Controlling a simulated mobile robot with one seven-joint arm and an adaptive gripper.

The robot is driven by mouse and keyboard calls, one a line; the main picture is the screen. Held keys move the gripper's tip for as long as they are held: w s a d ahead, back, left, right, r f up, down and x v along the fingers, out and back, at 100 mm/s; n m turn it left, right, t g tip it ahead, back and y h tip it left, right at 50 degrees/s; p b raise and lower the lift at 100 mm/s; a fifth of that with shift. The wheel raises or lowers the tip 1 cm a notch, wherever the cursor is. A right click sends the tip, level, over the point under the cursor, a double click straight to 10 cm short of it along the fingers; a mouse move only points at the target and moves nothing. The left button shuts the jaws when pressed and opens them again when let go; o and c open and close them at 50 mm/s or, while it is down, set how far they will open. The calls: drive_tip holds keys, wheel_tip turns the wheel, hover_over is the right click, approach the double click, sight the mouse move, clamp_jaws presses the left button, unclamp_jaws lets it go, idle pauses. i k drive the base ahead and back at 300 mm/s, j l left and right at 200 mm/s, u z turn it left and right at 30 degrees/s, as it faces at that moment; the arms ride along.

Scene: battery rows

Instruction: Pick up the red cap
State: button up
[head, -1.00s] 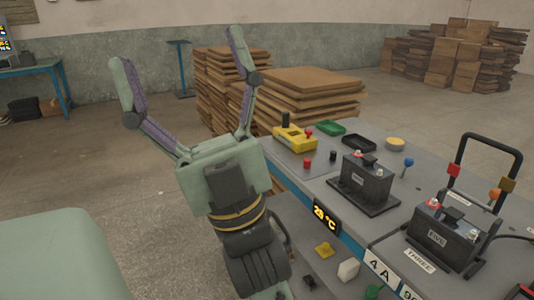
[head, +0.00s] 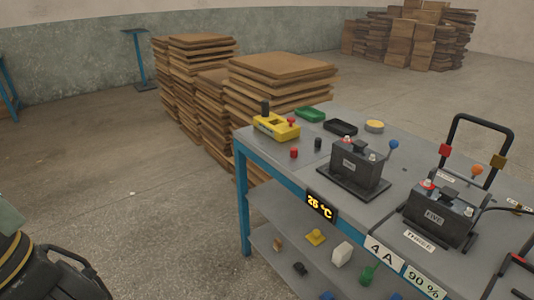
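A small red cap (head: 294,153) stands on the grey table top (head: 325,180) near its front left edge, beside a black cap (head: 318,143). It is in clear view, with nothing touching it. My gripper (head: 9,216) shows only as a pale green piece at the left edge of the head view, with my dark wrist below it. Its fingers are outside the picture, so I cannot see whether they are open or shut. It is far to the left of the cap, away from the table.
A black battery (head: 360,166) stands to the right, with a green tray (head: 310,114) and a black tray (head: 341,128) behind. Stacked boards (head: 280,92) rise behind the table.

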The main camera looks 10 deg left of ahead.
sight(294, 151)
drive_tip(key=i+l+u, duration=0.35)
drive_tip(key=i, duration=0.25)
drive_tip(key=i+l+u, duration=0.3)
drive_tip(key=i+l, duration=0.25)
